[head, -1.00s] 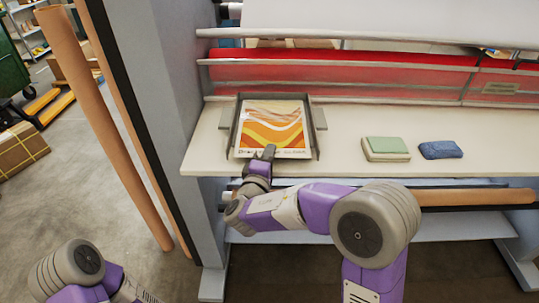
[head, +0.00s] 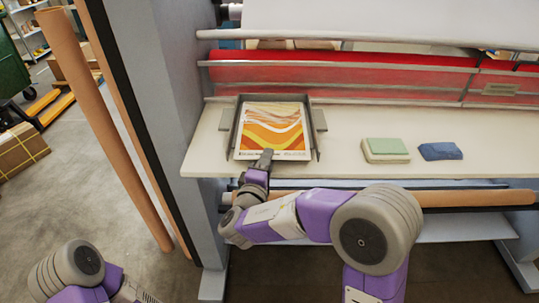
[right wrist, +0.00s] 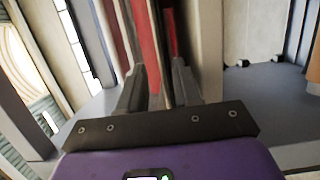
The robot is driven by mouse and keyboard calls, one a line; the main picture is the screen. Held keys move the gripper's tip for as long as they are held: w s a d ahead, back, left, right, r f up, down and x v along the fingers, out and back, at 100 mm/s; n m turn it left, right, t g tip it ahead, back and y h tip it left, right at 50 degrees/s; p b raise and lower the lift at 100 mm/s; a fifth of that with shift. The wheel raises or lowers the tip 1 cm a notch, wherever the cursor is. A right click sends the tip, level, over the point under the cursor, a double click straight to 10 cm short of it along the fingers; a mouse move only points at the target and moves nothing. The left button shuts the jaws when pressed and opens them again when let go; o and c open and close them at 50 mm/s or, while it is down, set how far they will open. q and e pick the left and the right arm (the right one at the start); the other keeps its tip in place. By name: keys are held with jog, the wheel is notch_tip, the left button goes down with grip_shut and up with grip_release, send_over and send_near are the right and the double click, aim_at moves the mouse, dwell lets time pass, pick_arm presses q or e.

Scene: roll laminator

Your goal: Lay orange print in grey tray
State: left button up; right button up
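The orange print (head: 273,125), with wavy orange and yellow bands and a white lower border, lies inside the grey tray (head: 318,138) on the white table. The tray has raised side walls and a handle on each side. My right gripper (head: 267,154) is at the print's front border and hides a little of it. In the right wrist view my right gripper (right wrist: 158,78) has its two fingers apart, with nothing clearly held between them. My left arm's joint shows at the lower left; its gripper is out of view.
A green and cream block (head: 386,150) and a blue block (head: 440,151) sit on the white table (head: 340,165) to the right. The laminator's red roll (head: 360,82) runs behind. The table between tray and blocks is clear.

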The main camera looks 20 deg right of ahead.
jog(key=v, duration=0.9)
jog(key=s+d+f+g+y, duration=0.1)
jog(key=s+d+f+g, duration=0.2)
jog(key=f, duration=0.5)
jog(key=s+d+f+g+y, duration=0.1)
jog(key=s+f+g, duration=0.3)
jog(key=f, duration=0.5)
jog(key=s+d+f+g+y, duration=0.1)
jog(key=s+d+f+g, duration=0.1)
jog(key=f+g, duration=0.45)
jog(key=s+a+f+m+g+y, duration=0.3)
jog(key=s+a+f+y, duration=0.1)
jog(key=s+f, duration=0.25)
jog(key=s+a+f+m+g+y, duration=0.35)
jog(key=s+f+y, duration=0.2)
jog(key=f, duration=0.25)
jog(key=f+m+t, duration=0.1)
jog(key=m, duration=0.1)
jog(key=w+d+f+m+t, duration=0.1)
jog(key=f+m+t, duration=0.1)
jog(key=m, duration=0.1)
jog(key=w+f+m+t+y, duration=0.1)
jog(key=f+m+t, duration=0.1)
jog(key=m, duration=0.1)
jog(key=shift+w+d+f, duration=0.1)
jog(key=shift+w+d, duration=0.1)
